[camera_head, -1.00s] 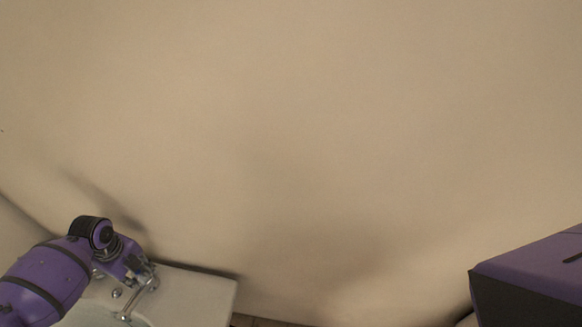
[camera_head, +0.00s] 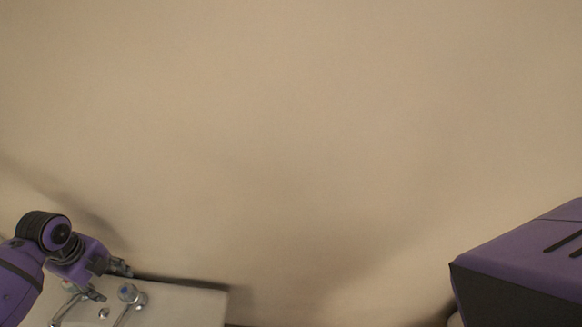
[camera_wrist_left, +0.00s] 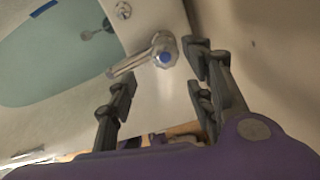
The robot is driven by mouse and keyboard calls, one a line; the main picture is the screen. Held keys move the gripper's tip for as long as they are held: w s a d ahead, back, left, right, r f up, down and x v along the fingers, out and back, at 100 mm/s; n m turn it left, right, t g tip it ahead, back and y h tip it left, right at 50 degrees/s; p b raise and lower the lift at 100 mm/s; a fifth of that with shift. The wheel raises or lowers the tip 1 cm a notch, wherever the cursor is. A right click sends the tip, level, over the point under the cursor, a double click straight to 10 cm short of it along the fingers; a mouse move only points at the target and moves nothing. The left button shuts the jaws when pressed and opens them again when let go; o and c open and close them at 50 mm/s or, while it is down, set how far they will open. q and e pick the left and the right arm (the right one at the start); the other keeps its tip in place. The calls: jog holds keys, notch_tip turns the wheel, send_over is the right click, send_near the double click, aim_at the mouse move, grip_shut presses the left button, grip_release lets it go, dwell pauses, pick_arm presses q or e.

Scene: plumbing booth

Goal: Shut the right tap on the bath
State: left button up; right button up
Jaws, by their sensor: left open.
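The right tap (camera_head: 128,293), chrome with a blue cap, stands on the white bath rim (camera_head: 190,304) at the bottom left of the head view. It also shows in the left wrist view (camera_wrist_left: 165,53), with its spout pointing left over the bath. My left gripper (camera_head: 108,281) is open and empty, just left of this tap in the head view. In the wrist view its fingers (camera_wrist_left: 160,66) are spread, with the tap just beyond the gap between them. Contact cannot be told. Another tap (camera_head: 68,287) is partly hidden behind my left gripper. My right gripper is out of view.
A plain beige wall (camera_head: 300,130) rises close behind the bath. The wrist view shows the bath's pale green inside (camera_wrist_left: 60,55), a round chrome fitting (camera_wrist_left: 123,10) and a dark drain fitting (camera_wrist_left: 92,32). The rim right of the tap is clear.

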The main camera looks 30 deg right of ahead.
pick_arm(q)
jog(key=shift+r, duration=1.4)
